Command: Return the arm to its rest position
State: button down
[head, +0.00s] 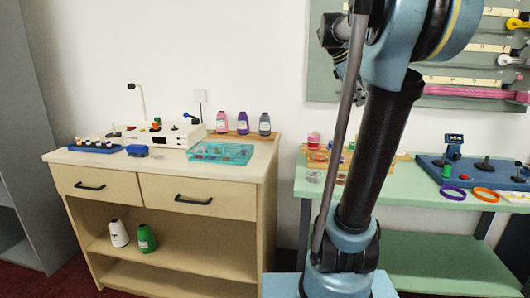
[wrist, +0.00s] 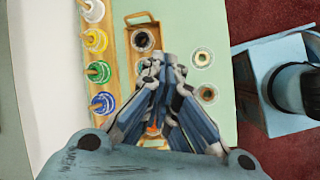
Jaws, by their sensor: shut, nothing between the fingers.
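My gripper (wrist: 172,62) is shut and empty in the wrist view, its blue-grey fingers drawn together above the pale green table (wrist: 222,30). My arm rises through the middle of the head view and bends near the top. It hides part of the green table (head: 440,270) and the wall behind. In the head view only a bit of grey linkage shows beside the upper arm, and I cannot make out the fingertips there.
A wooden cabinet (head: 230,200) with a teal tray (head: 245,157) is at left.

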jog(key=s+a+f+m+y, duration=0.2)
jog(key=s+a+f, duration=0.3)
jog(key=f, duration=0.6)
jog(key=s+a+f+m+t+y, duration=0.1)
jog(key=s+a+f+m, duration=0.4)
jog(key=s+f, duration=0.5)
jog(key=s+a+f+m+t+y, duration=0.1)
jog(key=s+a+f+m+y, duration=0.2)
jog(key=s+f, duration=0.4)
notch_tip(320, 180, down, 6)
jog(key=shift+s+a+f+m, duration=0.15)
jog(key=shift+a+m, duration=0.45)
jog(key=shift+a, duration=0.5)
jog(key=shift+w+f, duration=0.1)
jog(key=shift+w, duration=0.35)
